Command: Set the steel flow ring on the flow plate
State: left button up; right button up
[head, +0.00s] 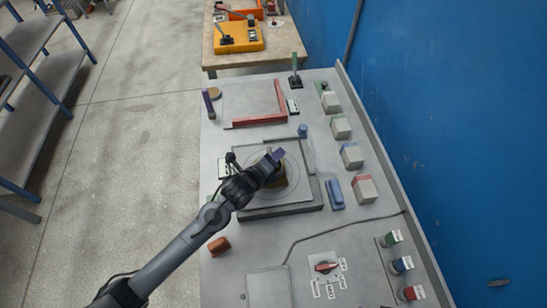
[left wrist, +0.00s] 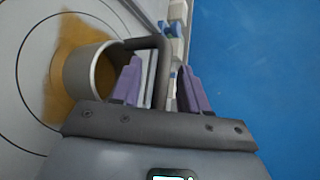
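The steel flow ring (left wrist: 78,72) is a short grey cylinder with a dark loop handle (left wrist: 148,43). In the left wrist view it appears to stand on the flow plate (left wrist: 30,62), which is marked with circles; tan material shows around its base. In the head view the flow plate (head: 294,180) is in the middle of the bench, and my left arm hides most of the ring. My left gripper (head: 279,156) is over the plate beside the ring. Its purple fingers (left wrist: 160,88) are apart, with the handle between them; contact is unclear. My right gripper is not in view.
A red angled frame (head: 262,121) lies behind the plate. Several grey blocks (head: 351,155) line the right side near the blue wall (head: 420,80). A blue item (head: 334,193) lies right of the plate, a brown block (head: 219,245) front left. A cable crosses the front.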

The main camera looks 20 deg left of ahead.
pick_arm(q)
jog(key=shift+r, duration=0.1)
jog(key=shift+s+a+r, duration=0.1)
jog(key=shift+s+r, duration=0.15)
jog(key=shift+s, duration=0.25)
jog(key=v, duration=1.1)
jog(key=s+a+f+n+g+y, duration=0.1)
jog(key=s+f+n+g, duration=0.3)
jog(key=s+n, duration=0.6)
jog(key=s+a+f+n+g+y, duration=0.1)
jog(key=s+f+n+g, duration=0.4)
jog(key=s+n, duration=0.5)
jog(key=a+n, duration=0.1)
jog(key=n, duration=0.2)
jog(key=shift+s+g, duration=0.3)
notch_tip(320, 180, up, 23)
jog(key=p, duration=2.2)
jog(key=shift+p, duration=0.4)
jog(key=shift+f, duration=0.15)
